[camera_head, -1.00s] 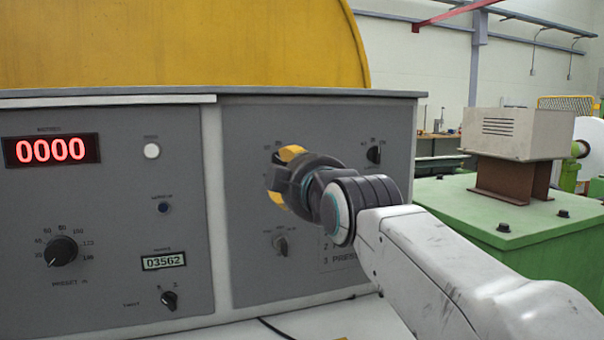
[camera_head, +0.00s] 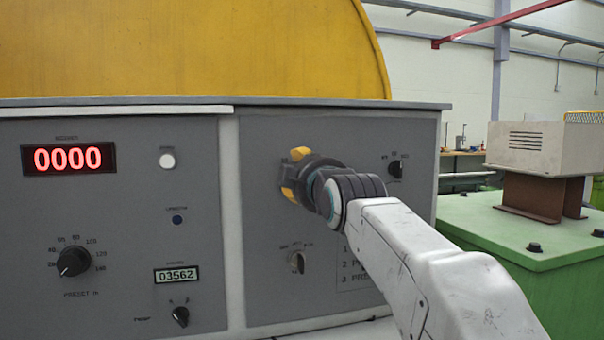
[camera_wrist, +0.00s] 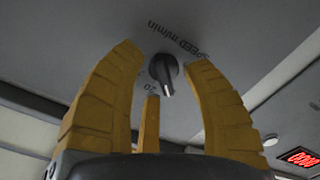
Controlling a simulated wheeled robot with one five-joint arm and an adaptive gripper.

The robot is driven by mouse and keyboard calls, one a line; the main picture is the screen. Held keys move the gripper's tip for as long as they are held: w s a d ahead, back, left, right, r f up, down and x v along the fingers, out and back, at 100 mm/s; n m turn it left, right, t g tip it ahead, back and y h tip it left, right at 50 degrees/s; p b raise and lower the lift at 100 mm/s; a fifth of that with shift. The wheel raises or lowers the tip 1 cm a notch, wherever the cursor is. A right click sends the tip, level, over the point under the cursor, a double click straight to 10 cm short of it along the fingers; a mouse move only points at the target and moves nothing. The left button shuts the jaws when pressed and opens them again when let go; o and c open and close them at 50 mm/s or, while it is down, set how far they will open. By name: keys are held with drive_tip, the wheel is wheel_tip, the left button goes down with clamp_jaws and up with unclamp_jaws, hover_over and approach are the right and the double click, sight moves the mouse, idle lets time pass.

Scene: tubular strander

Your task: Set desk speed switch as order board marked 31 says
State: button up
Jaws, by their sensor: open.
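The desk speed switch is a dark rotary knob (camera_wrist: 163,72) under upside-down lettering "SPEED m/min" in the wrist view. A "20" mark sits beside it, and its pointer end faces the bottom of that picture, slightly right. My gripper (camera_wrist: 165,62) is open, with yellow fingers on both sides of the knob in the picture and a third finger below it. I cannot tell whether they touch it. In the head view my gripper (camera_head: 293,174) is at the right-hand grey panel (camera_head: 262,230) and hides the speed switch. No order board marked 31 is readable.
Other knobs are close by: one upper right (camera_head: 396,169), one below my gripper (camera_head: 297,262). The left panel has a red display (camera_head: 68,158) reading 0000, a preset dial (camera_head: 73,262) and a counter (camera_head: 176,275). A green machine (camera_head: 530,245) stands to the right.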

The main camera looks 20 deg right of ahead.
idle(0.3)
clamp_jaws()
idle(0.3)
